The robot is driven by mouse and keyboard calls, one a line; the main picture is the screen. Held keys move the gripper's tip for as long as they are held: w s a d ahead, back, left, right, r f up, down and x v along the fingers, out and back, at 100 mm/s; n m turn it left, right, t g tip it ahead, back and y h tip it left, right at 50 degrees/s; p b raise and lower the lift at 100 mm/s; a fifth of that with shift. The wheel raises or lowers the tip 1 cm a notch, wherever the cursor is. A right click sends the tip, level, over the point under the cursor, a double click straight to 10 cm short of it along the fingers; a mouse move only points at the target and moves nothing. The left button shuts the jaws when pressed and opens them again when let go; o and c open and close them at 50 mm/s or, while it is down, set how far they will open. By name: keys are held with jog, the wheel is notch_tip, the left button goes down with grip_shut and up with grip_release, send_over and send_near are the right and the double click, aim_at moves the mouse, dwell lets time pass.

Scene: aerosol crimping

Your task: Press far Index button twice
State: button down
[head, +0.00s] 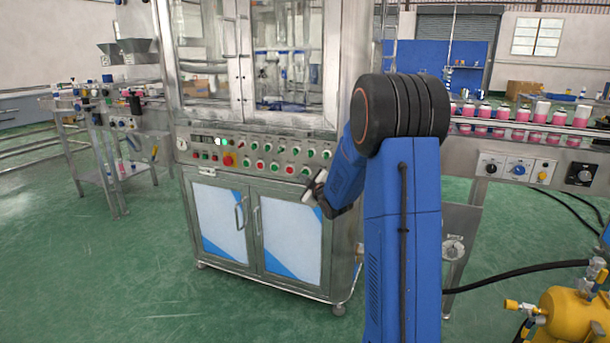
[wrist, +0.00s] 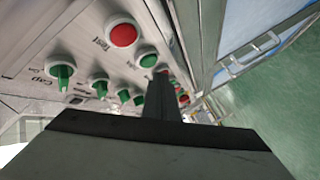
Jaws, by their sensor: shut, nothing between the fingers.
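The crimping machine's control panel (head: 240,155) spans the front of the steel cabinet, with several red and green buttons and knobs. No label reading Index can be made out, so I cannot tell which button is the far Index one. My gripper (head: 311,188) is at the panel's right end, low and in front of it. In the wrist view my gripper (wrist: 163,78) is shut and empty, its tip over the panel and hiding part of a button row. Beside it are a green button (wrist: 148,59) and a larger-looking red button (wrist: 122,35). Contact cannot be told.
Cabinet doors (head: 222,220) with handles are below the panel. Glass doors (head: 280,60) are above it. A conveyor with pink containers (head: 520,114) stands at the right. A yellow tank (head: 575,315) with a black hose is at the lower right. Green floor is open at the left.

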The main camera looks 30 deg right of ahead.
jog(key=shift+s+a, duration=0.7)
jog(key=shift+a, duration=0.2)
jog(key=shift+s+a, duration=0.7)
jog(key=shift+a, duration=0.2)
jog(key=s+a+r+m+g, duration=0.1)
jog(key=s+a+m+g, duration=0.3)
jog(key=s, duration=0.5)
jog(key=s+a+r+m+g, duration=0.1)
jog(key=s+a+r+g, duration=0.1)
jog(key=s+a, duration=0.65)
jog(key=s+a+f+m+g, duration=0.1)
jog(key=s+a+g, duration=0.1)
jog(key=s, duration=0.9)
jog(key=s+a+f+m+g+y, duration=0.1)
jog(key=s+a, duration=0.3)
jog(key=s, duration=0.6)
jog(key=s+a+f+m+g, duration=0.1)
jog(key=s+a+f+g, duration=0.1)
jog(key=s, duration=0.9)
jog(key=shift+s+a+f+m+g+y, duration=0.3)
jog(key=shift+s+a+f+g+y, duration=0.1)
jog(key=shift+f+g, duration=0.3)
jog(key=shift+w, duration=0.15)
